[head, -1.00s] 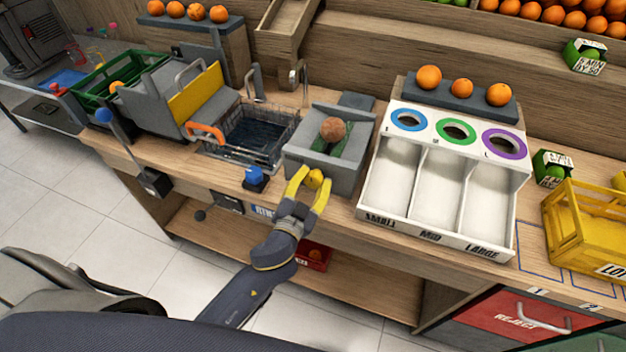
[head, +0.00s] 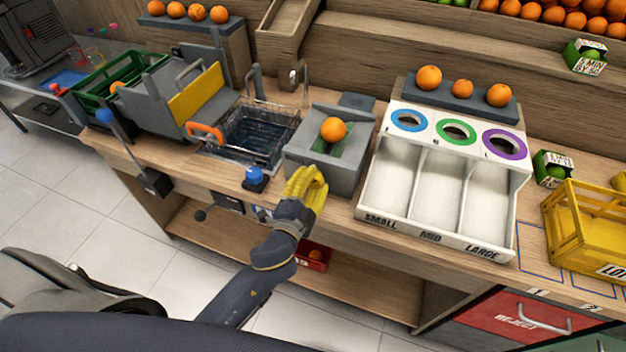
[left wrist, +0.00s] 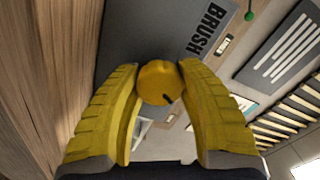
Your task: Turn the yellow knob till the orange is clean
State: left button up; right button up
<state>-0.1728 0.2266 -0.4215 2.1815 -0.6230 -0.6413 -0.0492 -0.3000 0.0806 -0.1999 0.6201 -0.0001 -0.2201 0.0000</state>
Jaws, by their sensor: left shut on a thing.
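The yellow knob (left wrist: 158,83) is on the front of the grey brush box, marked BRUSH in the left wrist view. My left gripper (head: 309,184) has yellow fingers and is shut on the knob; the fingers sit on either side of it in the left wrist view (left wrist: 159,90). In the head view the fingers hide the knob. An orange (head: 333,129) rests on the green bed in the top of the brush box (head: 306,151). Its visible skin is bright orange, with no brown showing. My right gripper is not in view.
A blue button (head: 254,176) stands left of the brush box, in front of a wire basket (head: 262,156) over a dark basin. The white sorting tray (head: 437,240) stands close on the right. A yellow crate (head: 590,232) is farther right.

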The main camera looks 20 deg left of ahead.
pick_arm(q)
jog(key=shift+a+f, duration=0.1)
dwell(0.4)
jog(key=o, duration=1.3)
jog(key=shift+s, duration=0.1)
jog(key=shift+s+a, duration=0.2)
jog(key=shift+s, duration=2.75)
jog(key=shift+s+a, duration=0.2)
jog(key=shift+s, duration=2.75)
